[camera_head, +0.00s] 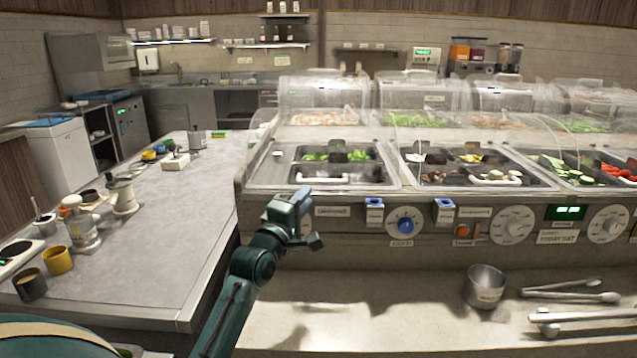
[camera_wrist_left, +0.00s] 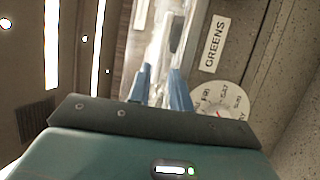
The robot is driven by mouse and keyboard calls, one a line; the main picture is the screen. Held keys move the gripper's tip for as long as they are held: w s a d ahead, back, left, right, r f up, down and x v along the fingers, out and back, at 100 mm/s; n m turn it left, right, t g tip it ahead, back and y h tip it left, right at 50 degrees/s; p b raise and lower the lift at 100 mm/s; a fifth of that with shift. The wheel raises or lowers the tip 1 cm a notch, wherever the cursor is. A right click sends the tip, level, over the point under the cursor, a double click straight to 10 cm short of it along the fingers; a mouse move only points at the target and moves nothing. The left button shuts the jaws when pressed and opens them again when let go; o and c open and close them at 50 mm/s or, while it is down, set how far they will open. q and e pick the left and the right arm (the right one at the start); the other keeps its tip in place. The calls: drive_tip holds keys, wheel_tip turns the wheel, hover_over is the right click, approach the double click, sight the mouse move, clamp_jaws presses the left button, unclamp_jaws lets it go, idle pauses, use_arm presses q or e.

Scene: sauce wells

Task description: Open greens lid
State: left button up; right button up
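The left well (camera_head: 270,178) of the counter holds green food (camera_head: 335,155), seen under a clear cover, with a white bar handle (camera_head: 336,177) at its front. I cannot tell exactly where the clear lid's edges lie. My left gripper (camera_head: 300,205) is in front of and below this well, close to the counter's front panel. In the left wrist view its two blue fingers (camera_wrist_left: 162,82) stand apart with nothing clearly held. A GREENS label (camera_wrist_left: 215,43) shows there just right of the fingers. My right gripper is not in view.
A dial (camera_head: 405,224) and small blue-topped clips (camera_head: 374,210) are on the front panel. More covered wells stretch to the right. A metal cup (camera_head: 485,287) and tongs (camera_head: 570,292) lie on the lower shelf. A grey side counter (camera_head: 150,235) stands left.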

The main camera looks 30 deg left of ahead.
sight(317, 183)
use_arm(q)
drive_tip(key=x, duration=0.8)
clamp_jaws()
